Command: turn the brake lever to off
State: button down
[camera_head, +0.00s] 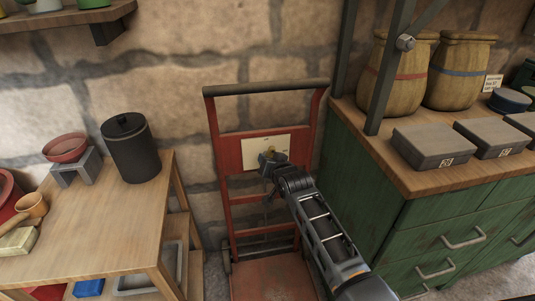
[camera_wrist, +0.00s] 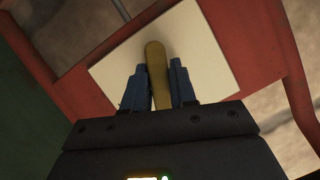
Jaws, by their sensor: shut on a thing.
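The brake lever (camera_wrist: 156,65) is a yellowish bar with a rounded end, in front of a cream plate (camera_wrist: 205,45) in the wrist view. The same plate (camera_head: 279,145) is fixed to the red hand truck (camera_head: 233,158) in the head view. My gripper (camera_wrist: 158,88) has its two blue fingers on either side of the lever, shut on it. In the head view my gripper (camera_head: 270,160) is at the plate and covers most of the lever. I cannot read any on or off marking on the plate.
A wooden table (camera_head: 95,225) with a black canister (camera_head: 131,147) and a red bowl (camera_head: 66,147) stands at left. The stone wall is behind the truck.

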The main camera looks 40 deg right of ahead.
jog(key=shift+f+n+g+h, duration=0.1)
jog(key=shift+n+g+h, duration=0.45)
jog(key=shift+n, duration=0.45)
jog(key=shift+n+h+b, duration=0.25)
jog(key=shift+n+b, duration=0.25)
jog(key=shift+g, duration=0.25)
jog(key=c, duration=1)
grip_release()
jog(key=v, duration=0.8)
jog(key=shift+d, duration=0.1)
